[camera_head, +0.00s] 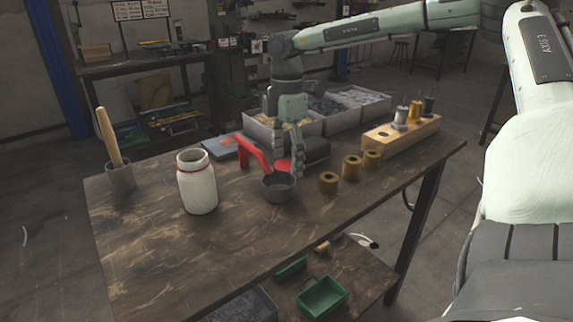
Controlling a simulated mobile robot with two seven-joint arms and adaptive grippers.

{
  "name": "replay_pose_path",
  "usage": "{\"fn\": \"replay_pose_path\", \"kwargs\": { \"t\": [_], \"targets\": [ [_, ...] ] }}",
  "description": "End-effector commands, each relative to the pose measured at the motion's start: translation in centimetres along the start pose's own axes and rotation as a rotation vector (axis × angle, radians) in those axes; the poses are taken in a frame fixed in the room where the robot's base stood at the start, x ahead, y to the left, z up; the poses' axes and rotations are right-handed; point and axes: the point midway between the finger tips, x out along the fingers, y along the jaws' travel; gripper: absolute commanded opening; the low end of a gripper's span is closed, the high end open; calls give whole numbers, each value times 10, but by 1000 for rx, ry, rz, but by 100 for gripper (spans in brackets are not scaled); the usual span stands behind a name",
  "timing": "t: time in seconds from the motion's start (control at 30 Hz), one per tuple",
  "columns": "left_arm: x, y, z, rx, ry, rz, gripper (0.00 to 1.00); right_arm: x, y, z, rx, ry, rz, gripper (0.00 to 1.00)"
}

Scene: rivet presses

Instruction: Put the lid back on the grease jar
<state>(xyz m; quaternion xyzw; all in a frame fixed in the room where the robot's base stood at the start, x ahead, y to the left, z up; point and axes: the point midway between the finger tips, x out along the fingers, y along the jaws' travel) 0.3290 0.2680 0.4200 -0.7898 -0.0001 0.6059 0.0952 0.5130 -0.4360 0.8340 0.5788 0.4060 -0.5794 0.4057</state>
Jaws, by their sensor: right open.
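The grease jar (198,186) is a white jar with a red ring round its neck, upright on the left part of the wooden table. Its top looks open. A flat red piece (283,164), perhaps the lid, lies near the table's middle, partly hidden by my right gripper (288,160). That gripper points down over it with its fingers apart; I cannot tell whether they touch it. My left gripper is out of view.
A dark grey cup (278,187) stands just in front of my right gripper. A red-handled press (254,152) is beside it on the left. Several brass bushings (351,167) and a wooden block (402,135) are to the right. A pot with a stick (120,178) stands left.

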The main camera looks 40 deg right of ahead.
Motion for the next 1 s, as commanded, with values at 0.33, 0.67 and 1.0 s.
{"fn": "replay_pose_path", "kwargs": {
  "t": [0.33,0.67,1.0],
  "targets": [
    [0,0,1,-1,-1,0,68,1,0,0,0,0,1,72],
    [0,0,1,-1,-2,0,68,0,0,0,0,0,1,39],
    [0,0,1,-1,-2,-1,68,-6,1,0,0,0,4,39]
  ]
}}
